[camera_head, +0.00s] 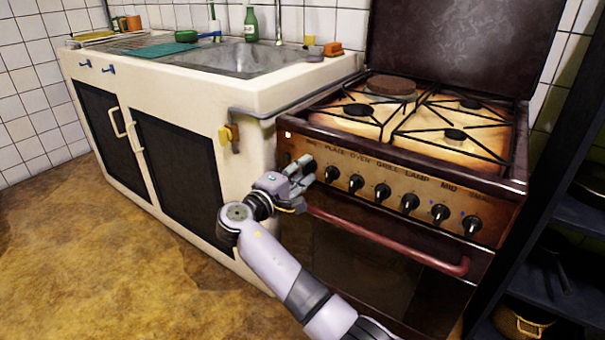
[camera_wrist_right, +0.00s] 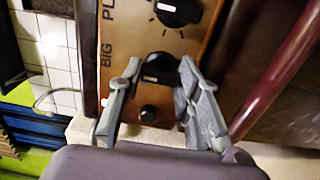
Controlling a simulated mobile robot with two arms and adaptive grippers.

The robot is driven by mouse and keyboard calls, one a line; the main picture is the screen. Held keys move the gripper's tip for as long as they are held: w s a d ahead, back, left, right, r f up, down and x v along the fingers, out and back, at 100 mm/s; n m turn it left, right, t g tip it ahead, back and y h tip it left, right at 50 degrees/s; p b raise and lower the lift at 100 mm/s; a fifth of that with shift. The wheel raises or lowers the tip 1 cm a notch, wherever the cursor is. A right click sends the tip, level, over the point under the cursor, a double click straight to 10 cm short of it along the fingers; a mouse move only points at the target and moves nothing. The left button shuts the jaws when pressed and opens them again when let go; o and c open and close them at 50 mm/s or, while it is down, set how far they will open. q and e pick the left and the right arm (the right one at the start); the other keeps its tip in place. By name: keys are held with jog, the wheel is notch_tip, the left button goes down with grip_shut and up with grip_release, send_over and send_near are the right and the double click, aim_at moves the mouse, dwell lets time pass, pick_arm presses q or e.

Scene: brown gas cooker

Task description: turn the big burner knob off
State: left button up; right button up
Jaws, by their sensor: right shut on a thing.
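The brown gas cooker (camera_head: 345,165) has a row of black knobs along its front panel. The big burner knob (camera_wrist_right: 160,68) is the black one beside the word BIG in the right wrist view. In the head view it is the leftmost large knob (camera_head: 308,163), partly hidden by my gripper. My right gripper (camera_head: 301,168) is at this knob, and in the right wrist view its two fingers (camera_wrist_right: 158,80) are on either side of it, shut on it. My left gripper is not in view.
The plate knob (camera_wrist_right: 178,12) is close beside the held knob, and a small black button (camera_wrist_right: 148,113) lies on its other side. A red oven handle (camera_head: 390,240) runs below the panel. A sink unit (camera_head: 170,80) stands to the left, and a dark shelf (camera_head: 570,205) to the right.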

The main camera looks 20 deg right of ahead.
dwell(0.4)
jog(key=o, duration=0.9)
jog(key=shift+d, duration=0.1)
jog(key=shift+c, duration=0.2)
jog(key=v, duration=0.7)
jog(key=shift+s+a, duration=0.15)
jog(key=shift+a, duration=0.1)
